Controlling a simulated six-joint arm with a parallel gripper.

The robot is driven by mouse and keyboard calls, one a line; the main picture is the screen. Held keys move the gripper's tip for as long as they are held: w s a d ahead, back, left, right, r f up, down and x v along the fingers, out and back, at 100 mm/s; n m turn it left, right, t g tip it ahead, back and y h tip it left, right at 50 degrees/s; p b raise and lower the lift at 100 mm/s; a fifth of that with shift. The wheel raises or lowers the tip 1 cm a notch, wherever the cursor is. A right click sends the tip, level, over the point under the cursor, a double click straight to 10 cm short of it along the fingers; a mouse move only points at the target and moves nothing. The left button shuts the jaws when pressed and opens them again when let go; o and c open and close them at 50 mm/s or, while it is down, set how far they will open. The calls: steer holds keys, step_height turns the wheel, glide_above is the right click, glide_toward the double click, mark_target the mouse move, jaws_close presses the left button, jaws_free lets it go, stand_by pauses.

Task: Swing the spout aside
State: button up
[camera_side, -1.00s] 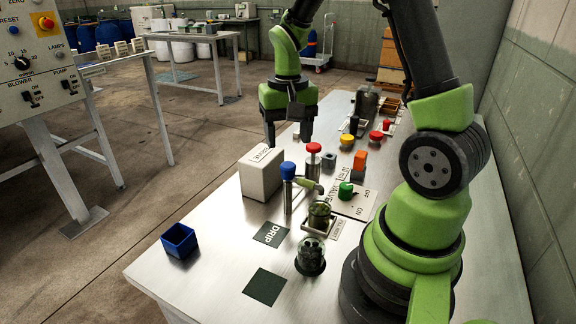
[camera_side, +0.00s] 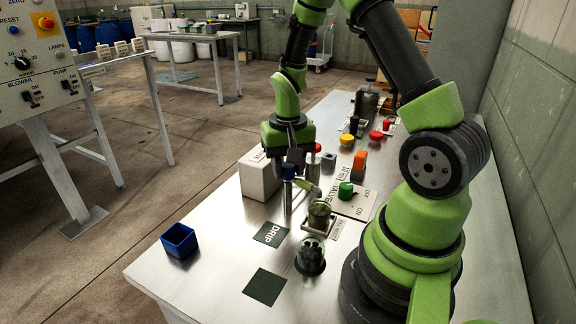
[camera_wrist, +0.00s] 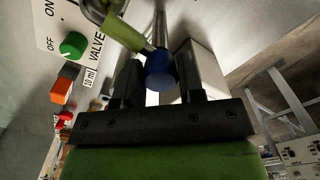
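The spout is a greenish arm (camera_wrist: 122,30) on a thin metal post (camera_side: 288,203) topped by a blue knob (camera_wrist: 160,70). In the side view the spout arm (camera_side: 311,187) reaches right from the post, toward above a glass jar (camera_side: 319,215). My gripper (camera_side: 289,174) points down over the knob and hides part of it in the side view. In the wrist view my gripper (camera_wrist: 160,82) has its two dark fingers apart, one on each side of the knob, with narrow gaps showing. I cannot see a firm grip.
A white box (camera_side: 260,178) stands close left of the post. A valve panel with a green knob (camera_side: 346,190) is to the right. The front left bench is mostly clear.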

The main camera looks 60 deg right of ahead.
jaws_close()
steer(key=shift+f, duration=0.1)
steer(key=m, duration=0.2)
steer(key=shift+m, duration=0.4)
steer(key=m, duration=1)
steer(key=shift+m, duration=2.5)
